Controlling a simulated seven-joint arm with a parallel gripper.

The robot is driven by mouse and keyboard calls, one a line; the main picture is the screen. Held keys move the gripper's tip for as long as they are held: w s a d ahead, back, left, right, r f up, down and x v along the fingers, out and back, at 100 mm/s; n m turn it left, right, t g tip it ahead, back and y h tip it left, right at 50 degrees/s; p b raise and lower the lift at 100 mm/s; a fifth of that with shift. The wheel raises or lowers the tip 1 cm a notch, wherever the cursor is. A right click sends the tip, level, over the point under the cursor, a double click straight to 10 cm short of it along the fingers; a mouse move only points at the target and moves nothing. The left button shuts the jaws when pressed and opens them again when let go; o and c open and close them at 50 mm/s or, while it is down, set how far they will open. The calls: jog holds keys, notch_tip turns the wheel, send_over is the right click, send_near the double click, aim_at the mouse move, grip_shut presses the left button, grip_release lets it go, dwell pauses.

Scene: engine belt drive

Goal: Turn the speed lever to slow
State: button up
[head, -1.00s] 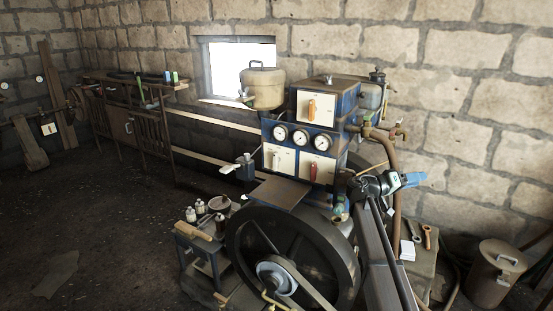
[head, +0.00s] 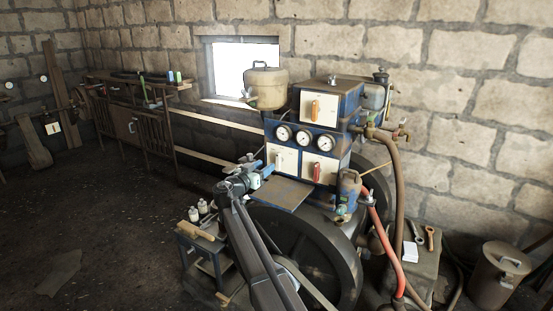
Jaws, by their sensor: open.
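The blue engine control stand (head: 333,105) carries three pale panels with handles. An orange lever (head: 315,110) is upright on the top panel. A red lever (head: 316,172) is upright on the lower right panel. A pale lever (head: 278,161) is on the lower left panel. I cannot read the labels, so I cannot tell which is the speed lever. My gripper (head: 265,171), with blue on its end, is open and empty, close to the lower left panel at its left side. Whether it touches anything there is unclear.
Three round gauges (head: 303,137) sit between the panels. A large dark flywheel (head: 335,255) and a flat plate (head: 281,194) are below. A red hose (head: 383,240) runs down at the right. A small tool stand (head: 190,250) is at the lower left.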

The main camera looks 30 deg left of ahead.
aim_at(277, 157)
jog(key=shift+y, duration=0.3)
jog(key=w, duration=0.4)
jog(key=w+a+f, duration=0.1)
jog(key=w, duration=0.7)
jog(key=shift+w+a+f, duration=0.2)
jog(key=shift+a+f, duration=0.1)
jog(key=shift+a, duration=0.1)
jog(key=shift+c, duration=0.4)
grip_shut()
